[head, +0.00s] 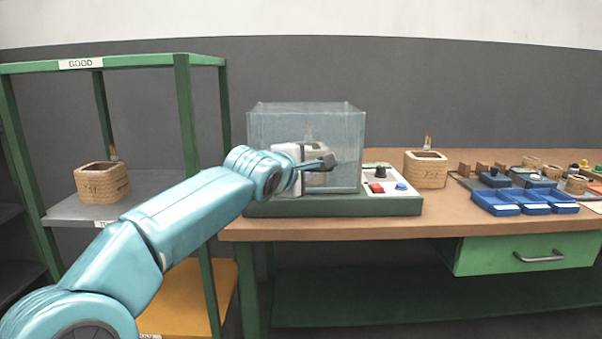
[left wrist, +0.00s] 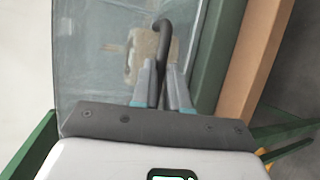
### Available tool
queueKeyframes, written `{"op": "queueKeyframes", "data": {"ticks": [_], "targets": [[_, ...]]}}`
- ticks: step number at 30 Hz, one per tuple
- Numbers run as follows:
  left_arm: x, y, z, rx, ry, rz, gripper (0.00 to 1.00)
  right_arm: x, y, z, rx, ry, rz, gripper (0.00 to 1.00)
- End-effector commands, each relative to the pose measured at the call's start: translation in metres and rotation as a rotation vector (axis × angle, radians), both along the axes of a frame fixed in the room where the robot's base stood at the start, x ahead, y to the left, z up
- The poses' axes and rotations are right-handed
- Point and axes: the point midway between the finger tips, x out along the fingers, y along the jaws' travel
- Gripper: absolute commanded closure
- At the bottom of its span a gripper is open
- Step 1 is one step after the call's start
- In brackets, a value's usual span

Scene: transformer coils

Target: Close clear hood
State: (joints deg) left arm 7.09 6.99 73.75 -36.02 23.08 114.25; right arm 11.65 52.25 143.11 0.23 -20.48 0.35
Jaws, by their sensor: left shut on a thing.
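The clear hood (head: 345,125) is a see-through box over the green base of the tester (head: 330,205) on the bench; its lower edge looks down at the base. In the left wrist view its clear panel (left wrist: 90,70) fills the middle, with a dark bent handle (left wrist: 165,32) on it. My left gripper (head: 328,163) is in front of the hood, its two fingers (left wrist: 162,85) shut on the handle. A tan coil (left wrist: 147,45) shows through the panel; my gripper partly hides it in the head view. My right gripper is not in view.
A control panel with a red switch (head: 376,188) and blue button is right of the hood. A wicker-like coil (head: 425,170) and blue trays (head: 522,200) stand farther right. A green shelf rack (head: 188,120) with another coil (head: 101,183) is at left.

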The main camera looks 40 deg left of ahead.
Motion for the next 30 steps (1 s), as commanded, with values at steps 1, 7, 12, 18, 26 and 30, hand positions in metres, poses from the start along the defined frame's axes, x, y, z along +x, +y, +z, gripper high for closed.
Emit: {"op": "queueKeyframes", "data": {"ticks": [1,7,12,18,26,30], "targets": [[0.003,-0.003,-0.025,-0.020,0.058,0.001,1.00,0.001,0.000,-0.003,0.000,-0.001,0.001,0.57],[0.005,-0.002,-0.026,-0.023,0.057,0.001,1.00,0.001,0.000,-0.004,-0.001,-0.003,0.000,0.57],[0.005,-0.002,-0.026,-0.024,0.057,0.001,1.00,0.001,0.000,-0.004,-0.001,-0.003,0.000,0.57],[0.004,-0.002,-0.026,-0.023,0.057,0.001,0.60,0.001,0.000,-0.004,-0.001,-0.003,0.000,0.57],[0.002,-0.002,-0.024,-0.019,0.057,0.001,0.60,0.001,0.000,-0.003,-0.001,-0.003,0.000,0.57],[-0.007,-0.005,-0.020,-0.016,0.054,0.000,0.60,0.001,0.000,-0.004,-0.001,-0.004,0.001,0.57]]}}
